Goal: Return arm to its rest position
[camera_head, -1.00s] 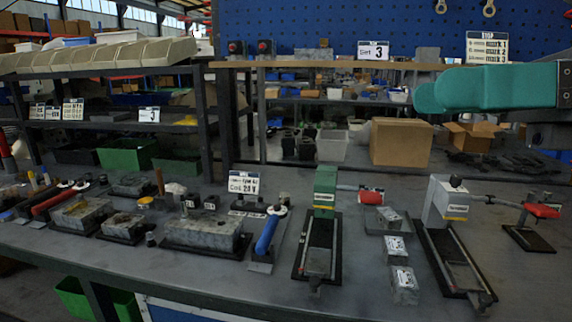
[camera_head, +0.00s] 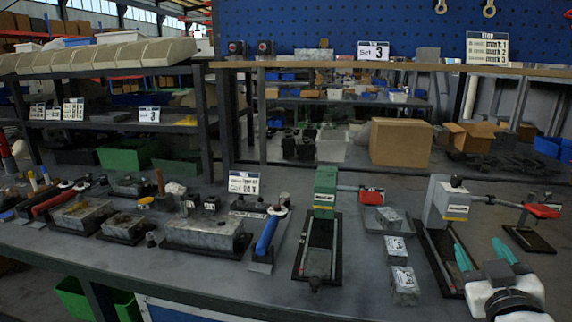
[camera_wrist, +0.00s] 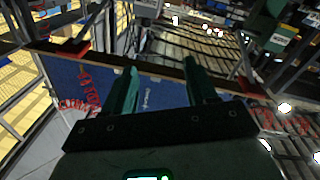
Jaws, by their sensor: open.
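My gripper (camera_head: 480,247) is at the lower right of the head view, in front of the right-hand grey valve block (camera_head: 447,205). Its two teal fingers point up and stand apart, with nothing between them. It covers part of that block's black rail base. In the wrist view my gripper (camera_wrist: 160,68) also shows open and empty, with a blue panel (camera_wrist: 158,98) and a dark edge beyond the fingertips.
The workbench (camera_head: 190,275) holds a green valve block (camera_head: 324,190), a blue-handled lever (camera_head: 267,232), small labelled blocks (camera_head: 404,280) and several metal blocks at left. A cardboard box (camera_head: 400,142) stands behind. A red-handled part (camera_head: 541,211) is close beyond my gripper.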

